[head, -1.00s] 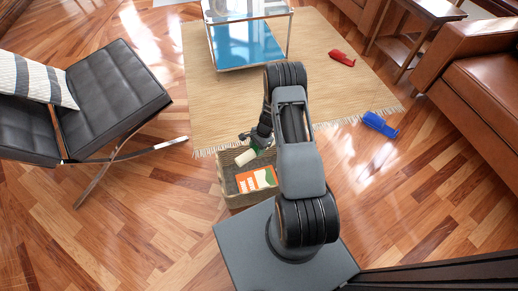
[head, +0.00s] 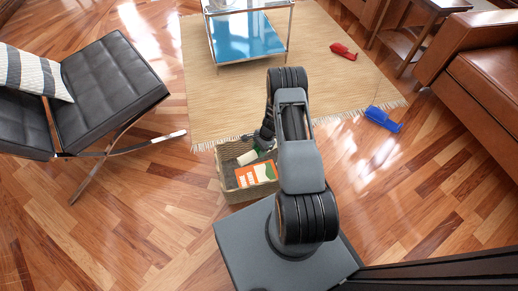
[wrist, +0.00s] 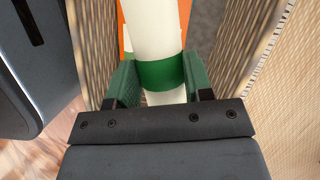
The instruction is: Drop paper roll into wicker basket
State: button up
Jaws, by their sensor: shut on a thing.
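The wicker basket (head: 226,190) stands on the wood floor by the rug's front edge, left of my arm. An orange and white item (head: 257,174) lies in it. The paper roll (head: 247,158) is cream-white with a green band, seen at the basket's opening. My gripper (head: 264,146), partly hidden by my arm, is at the basket's far right side. In the wrist view my gripper (wrist: 158,82) is shut on the paper roll (wrist: 154,30) at its green band, with wicker wall (wrist: 262,45) close on the right and wicker on the left. The roll's far end is out of view.
A black chair (head: 110,80) stands at left and a brown leather sofa (head: 480,75) at right. A glass table (head: 250,50) stands on the rug (head: 310,90). A blue object (head: 382,119) and a red object (head: 343,51) lie at right. Floor left of the basket is clear.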

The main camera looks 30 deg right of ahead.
jog(key=o, duration=1.1)
jog(key=shift+c, duration=0.2)
jog(key=p+v, duration=0.4)
jog(key=v, duration=1)
jog(key=shift+a, duration=0.1)
